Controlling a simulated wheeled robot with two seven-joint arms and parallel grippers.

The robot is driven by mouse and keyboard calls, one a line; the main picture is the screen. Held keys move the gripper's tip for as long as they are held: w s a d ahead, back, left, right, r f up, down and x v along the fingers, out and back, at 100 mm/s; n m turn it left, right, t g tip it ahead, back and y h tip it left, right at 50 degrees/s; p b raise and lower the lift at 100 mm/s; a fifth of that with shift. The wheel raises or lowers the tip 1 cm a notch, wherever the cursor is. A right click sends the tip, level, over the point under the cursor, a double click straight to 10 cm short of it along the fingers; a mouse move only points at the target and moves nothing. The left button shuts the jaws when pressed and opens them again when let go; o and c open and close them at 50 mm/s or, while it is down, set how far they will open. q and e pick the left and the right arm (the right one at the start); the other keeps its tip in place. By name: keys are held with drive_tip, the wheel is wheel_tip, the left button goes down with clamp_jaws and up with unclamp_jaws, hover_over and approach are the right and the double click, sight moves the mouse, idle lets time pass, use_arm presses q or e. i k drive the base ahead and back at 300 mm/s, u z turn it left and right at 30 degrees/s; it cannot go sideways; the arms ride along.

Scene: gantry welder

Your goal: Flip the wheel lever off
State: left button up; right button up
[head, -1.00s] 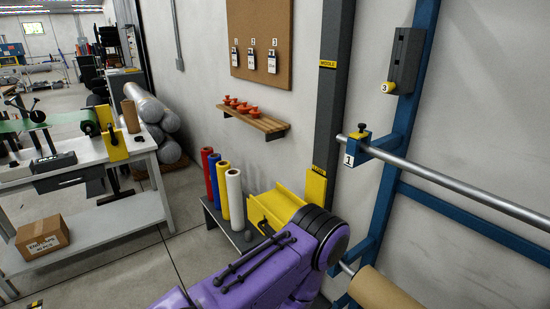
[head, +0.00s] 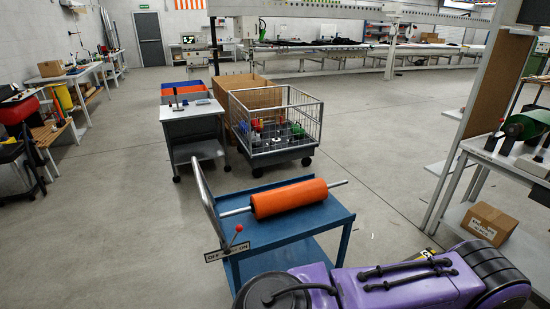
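The wheel lever is a short rod with a red ball knob (head: 239,228), at the near left corner of a blue cart (head: 290,235). A white plate (head: 227,252) marked OFF on the left and ON on the right sits at its base. The lever leans up and to the right, toward the ON side. An orange roll (head: 290,198) on a metal bar lies across the cart top. A grey push handle (head: 205,203) rises at the cart's left. A purple arm of mine crosses the bottom right, in front of the cart's lower part. Neither gripper shows.
A wire cage trolley (head: 277,148) and a grey wheeled table (head: 196,112) stand behind the cart. A white workbench (head: 460,190) with a cardboard box (head: 488,224) below is at the right. The floor left of the cart is clear.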

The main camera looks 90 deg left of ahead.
sight(234, 238)
drive_tip(key=u, duration=3.15)
drive_tip(key=k, duration=0.5)
drive_tip(key=z, duration=0.3)
drive_tip(key=i, duration=0.6)
drive_tip(key=u, duration=0.7)
